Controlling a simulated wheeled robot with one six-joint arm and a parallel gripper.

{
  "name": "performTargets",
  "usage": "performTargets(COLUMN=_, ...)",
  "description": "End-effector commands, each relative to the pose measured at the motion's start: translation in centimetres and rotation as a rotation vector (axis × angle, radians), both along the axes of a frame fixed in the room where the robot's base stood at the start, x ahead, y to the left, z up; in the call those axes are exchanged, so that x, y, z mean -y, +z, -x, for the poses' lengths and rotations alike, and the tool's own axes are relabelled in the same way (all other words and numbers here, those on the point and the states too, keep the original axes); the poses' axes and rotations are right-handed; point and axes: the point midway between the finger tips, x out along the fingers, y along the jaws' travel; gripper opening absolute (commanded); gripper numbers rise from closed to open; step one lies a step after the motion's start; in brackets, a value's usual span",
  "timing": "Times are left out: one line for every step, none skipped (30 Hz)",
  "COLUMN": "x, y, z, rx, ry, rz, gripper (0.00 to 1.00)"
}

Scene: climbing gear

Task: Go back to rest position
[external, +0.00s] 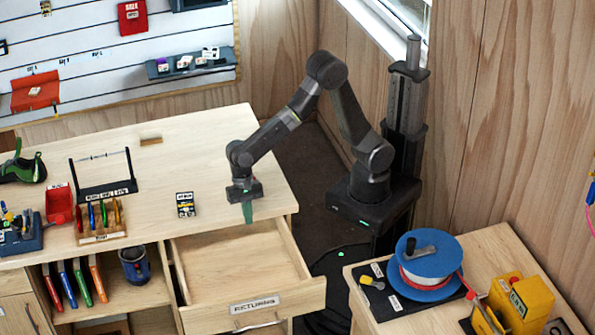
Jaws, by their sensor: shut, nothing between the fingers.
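My gripper (247,211) is shut and empty. It points down near the right front edge of the wooden counter (185,165), just above or behind the open drawer. My arm is bent in an arch from its column at the right. The exact gap between the fingertips and the counter is hard to tell.
The open drawer (225,262) labelled RETURNS sticks out below my gripper. A small dark card box (186,204) stands on the counter to the left. A side table at lower right holds a blue reel (431,262) and a yellow box (524,302).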

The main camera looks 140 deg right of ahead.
Motion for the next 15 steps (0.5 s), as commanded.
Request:
performTargets(x=-0.15, y=-0.28, z=0.11, rx=0.013, ry=0.029, rz=-0.003, gripper=0.0)
performTargets(x=-0.23, y=-0.3, z=0.15, rx=0.023, ry=0.046, rz=-0.003, gripper=0.0)
performTargets(x=-0.35, y=-0.33, z=0.19, rx=0.037, ry=0.071, rz=-0.005, gripper=0.0)
performTargets(x=-0.44, y=-0.35, z=0.22, rx=0.046, ry=0.087, rz=-0.006, gripper=0.0)
performTargets(x=-0.51, y=-0.37, z=0.25, rx=0.057, ry=0.105, rz=-0.006, gripper=0.0)
performTargets(x=-0.6, y=-0.38, z=0.29, rx=0.069, ry=0.128, rz=-0.006, gripper=0.0)
performTargets(x=-0.66, y=-0.39, z=0.31, rx=0.078, ry=0.143, rz=-0.007, gripper=0.0)
performTargets(x=-0.75, y=-0.4, z=0.33, rx=0.088, ry=0.157, rz=-0.007, gripper=0.0)
performTargets(x=-0.83, y=-0.41, z=0.35, rx=0.099, ry=0.175, rz=-0.008, gripper=0.0)
performTargets(x=-0.88, y=-0.4, z=0.37, rx=0.106, ry=0.189, rz=-0.007, gripper=0.0)
performTargets(x=-0.94, y=-0.41, z=0.38, rx=0.113, ry=0.2, rz=-0.007, gripper=0.0)
performTargets(x=-1.01, y=-0.41, z=0.4, rx=0.122, ry=0.213, rz=-0.007, gripper=0.0)
performTargets(x=-1.06, y=-0.41, z=0.42, rx=0.127, ry=0.222, rz=-0.007, gripper=0.0)
performTargets(x=-1.1, y=-0.4, z=0.41, rx=0.132, ry=0.23, rz=-0.007, gripper=0.0)
performTargets(x=-1.14, y=-0.4, z=0.42, rx=0.138, ry=0.238, rz=-0.008, gripper=0.0)
